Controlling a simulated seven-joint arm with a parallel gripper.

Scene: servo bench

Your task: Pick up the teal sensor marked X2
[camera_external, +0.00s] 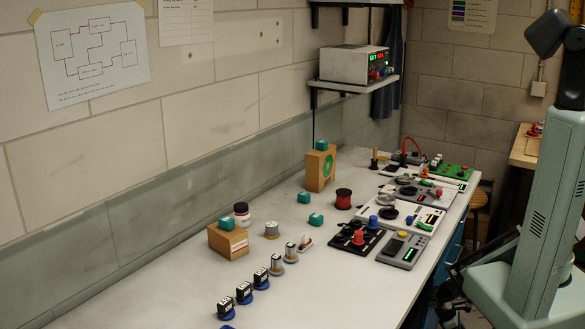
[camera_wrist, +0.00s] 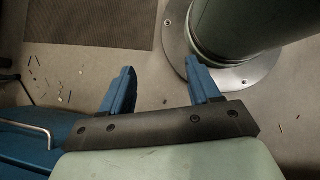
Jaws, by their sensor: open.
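Several small teal blocks stand on or by the bench in the external view. One teal block (camera_external: 227,224) sits on a low wooden block, and another teal block (camera_external: 321,145) sits on a taller wooden block with a green ring. Two more, a teal block (camera_external: 304,198) and a teal block (camera_external: 316,219), lie on the bench top. Their markings are too small to read, so I cannot tell which is X2. My gripper (camera_wrist: 160,69) is open and empty in the wrist view, over the floor beside my base. No teal block shows in the wrist view.
The front middle is clear.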

